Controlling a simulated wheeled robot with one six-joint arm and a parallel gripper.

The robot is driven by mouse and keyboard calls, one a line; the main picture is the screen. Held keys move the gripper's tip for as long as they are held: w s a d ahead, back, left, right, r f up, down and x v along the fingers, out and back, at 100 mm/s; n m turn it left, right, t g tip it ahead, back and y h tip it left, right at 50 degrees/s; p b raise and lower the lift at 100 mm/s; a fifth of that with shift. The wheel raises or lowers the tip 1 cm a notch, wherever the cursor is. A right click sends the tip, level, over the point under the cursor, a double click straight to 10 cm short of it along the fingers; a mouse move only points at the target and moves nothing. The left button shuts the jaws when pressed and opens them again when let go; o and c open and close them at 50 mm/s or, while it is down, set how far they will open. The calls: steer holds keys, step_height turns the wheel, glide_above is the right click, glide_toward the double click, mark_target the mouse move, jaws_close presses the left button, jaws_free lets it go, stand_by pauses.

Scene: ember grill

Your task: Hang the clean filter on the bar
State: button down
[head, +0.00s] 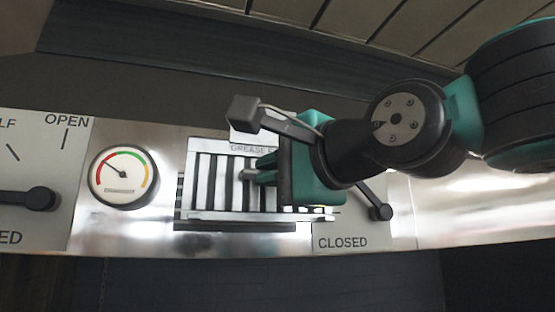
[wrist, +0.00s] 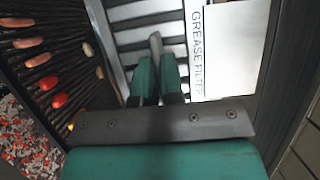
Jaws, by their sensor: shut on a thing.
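The filter (head: 204,182) is a bright silver slatted panel in front of the steel hood panel in the head view. It appears slightly tilted, and a dark slot edge shows behind it at its left and below. My gripper (head: 258,173) reaches it from the right and is shut on its small handle. In the wrist view the fingers (wrist: 158,80) are closed on the grey handle (wrist: 155,43), with the clean-looking slats (wrist: 122,14) behind. I cannot tell whether the filter touches the panel. I cannot make out the bar in either view.
A GREASE FILTER label plate (wrist: 230,50) is beside the slats. A round gauge (head: 124,177) is left of the filter; a lever (head: 378,208) marked CLOSED is close at its right. Another lever (head: 38,198) is at far left. Below, the grate (wrist: 50,55) holds food over embers (wrist: 30,140).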

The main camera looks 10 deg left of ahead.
mark_target(272, 194)
steer(key=shift+w+a+f+p, duration=0.25)
steer(key=shift+w+a, duration=0.3)
steer(key=shift+w, duration=0.3)
steer(key=shift+w+a+f+p, duration=0.2)
steer(key=shift+w+a+f, duration=0.25)
steer(key=shift+w, duration=0.35)
steer(key=shift+w+a+f+p, duration=0.25)
steer(key=shift+w+a, duration=0.35)
steer(key=shift+w, duration=0.25)
steer(key=c, duration=1.2)
jaws_free()
steer(key=shift+o, duration=0.2)
steer(key=shift+f, duration=0.1)
